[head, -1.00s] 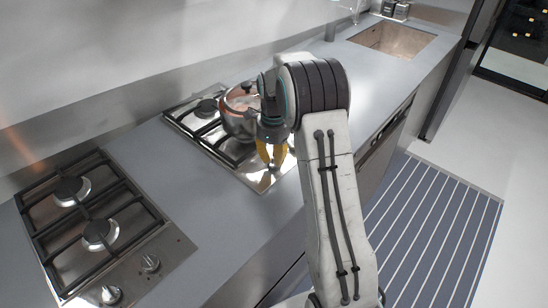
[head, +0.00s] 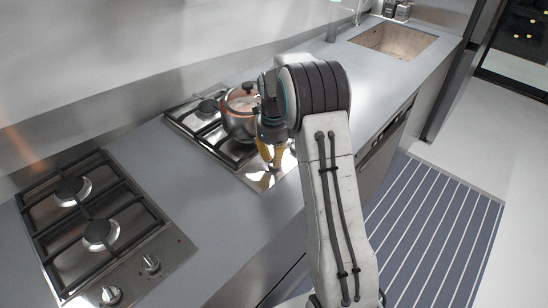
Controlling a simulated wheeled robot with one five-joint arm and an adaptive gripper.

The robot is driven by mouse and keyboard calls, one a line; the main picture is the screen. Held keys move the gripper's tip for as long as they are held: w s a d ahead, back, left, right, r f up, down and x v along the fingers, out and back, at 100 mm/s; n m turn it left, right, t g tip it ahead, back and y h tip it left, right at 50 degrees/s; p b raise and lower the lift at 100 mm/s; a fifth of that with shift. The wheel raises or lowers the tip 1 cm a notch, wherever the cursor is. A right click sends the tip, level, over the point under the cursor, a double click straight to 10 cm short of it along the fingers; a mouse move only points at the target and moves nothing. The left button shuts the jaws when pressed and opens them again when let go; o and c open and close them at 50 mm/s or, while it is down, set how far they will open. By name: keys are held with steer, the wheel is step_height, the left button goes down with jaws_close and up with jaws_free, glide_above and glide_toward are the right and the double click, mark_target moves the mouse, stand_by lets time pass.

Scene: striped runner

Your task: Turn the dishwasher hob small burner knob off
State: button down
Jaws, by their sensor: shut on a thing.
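The far hob (head: 252,176) is a steel plate with black grates set in the grey counter, above the dishwasher side. My gripper (head: 271,163), with yellow fingers, points down at the front part of this hob, to the right of the pot. Its fingers are closed around a small knob at the hob's front, which they and the wrist hide almost fully. I cannot see the knob's pointer or angle. A burner (head: 207,106) shows at the hob's back left; no flame is visible.
A steel and copper-coloured pot (head: 238,124) stands on the far hob, close beside my gripper. A nearer hob (head: 133,262) with two visible knobs lies at left. Clear counter (head: 190,200) separates the hobs; a sink (head: 392,41) is beyond.

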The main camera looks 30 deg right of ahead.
steer(key=c, duration=1.2)
jaws_free()
step_height(320, 180, up, 12)
